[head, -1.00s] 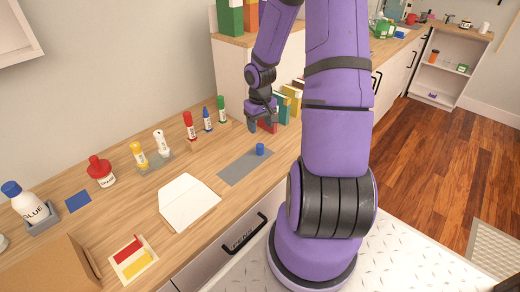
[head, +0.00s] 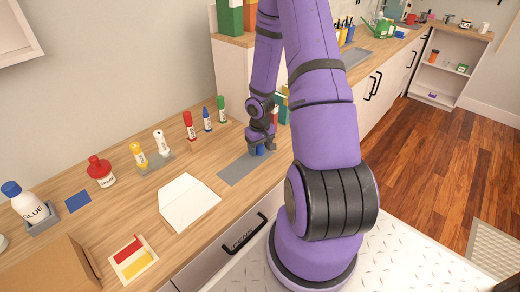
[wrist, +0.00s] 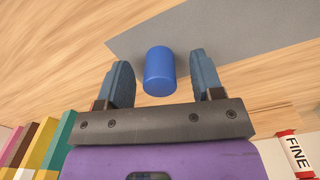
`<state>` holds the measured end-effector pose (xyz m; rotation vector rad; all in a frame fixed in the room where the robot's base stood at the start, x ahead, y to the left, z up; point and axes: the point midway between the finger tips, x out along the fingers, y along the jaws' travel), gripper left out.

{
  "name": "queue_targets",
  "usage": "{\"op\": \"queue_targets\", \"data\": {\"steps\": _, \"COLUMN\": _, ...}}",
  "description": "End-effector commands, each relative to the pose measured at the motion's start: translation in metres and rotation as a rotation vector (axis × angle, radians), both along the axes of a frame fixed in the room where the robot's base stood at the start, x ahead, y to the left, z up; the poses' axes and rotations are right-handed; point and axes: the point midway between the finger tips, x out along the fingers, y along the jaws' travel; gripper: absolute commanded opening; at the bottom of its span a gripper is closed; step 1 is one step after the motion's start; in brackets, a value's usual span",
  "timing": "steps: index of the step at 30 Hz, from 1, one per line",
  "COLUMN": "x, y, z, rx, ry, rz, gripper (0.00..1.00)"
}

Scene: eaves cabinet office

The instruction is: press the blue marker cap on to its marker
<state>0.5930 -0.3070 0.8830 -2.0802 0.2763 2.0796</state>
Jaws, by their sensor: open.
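The blue cap (wrist: 160,72) stands on a grey mat (head: 236,169) on the wooden counter. My gripper (wrist: 161,84) is open, with one finger on each side of the cap and a gap visible on both sides in the wrist view. In the head view my gripper (head: 262,150) is low over the mat and partly covers the cap (head: 257,152). The blue marker (head: 207,120) stands upright at the back of the counter, between the red marker (head: 190,126) and the green marker (head: 222,110).
Yellow and white markers (head: 160,142) stand further left. A red-capped bottle (head: 101,171), a glue bottle (head: 27,202) and a white envelope (head: 188,201) are on the left half. Books (wrist: 62,140) stand close beside my gripper. Bare counter lies between mat and markers.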

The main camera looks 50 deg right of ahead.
Motion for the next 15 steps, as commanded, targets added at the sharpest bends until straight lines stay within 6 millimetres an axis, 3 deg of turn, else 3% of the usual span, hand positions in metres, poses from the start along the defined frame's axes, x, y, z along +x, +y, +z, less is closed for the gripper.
{"op": "queue_targets", "data": {"steps": 10, "x": -0.0004, "y": -0.0004, "z": -0.0059, "rx": -0.001, "ry": 0.000, "rz": -0.001, "gripper": 0.58}}
{"op": "queue_targets", "data": {"steps": 15, "x": -0.0003, "y": -0.0003, "z": -0.0059, "rx": -0.001, "ry": 0.001, "rz": -0.001, "gripper": 0.19}}
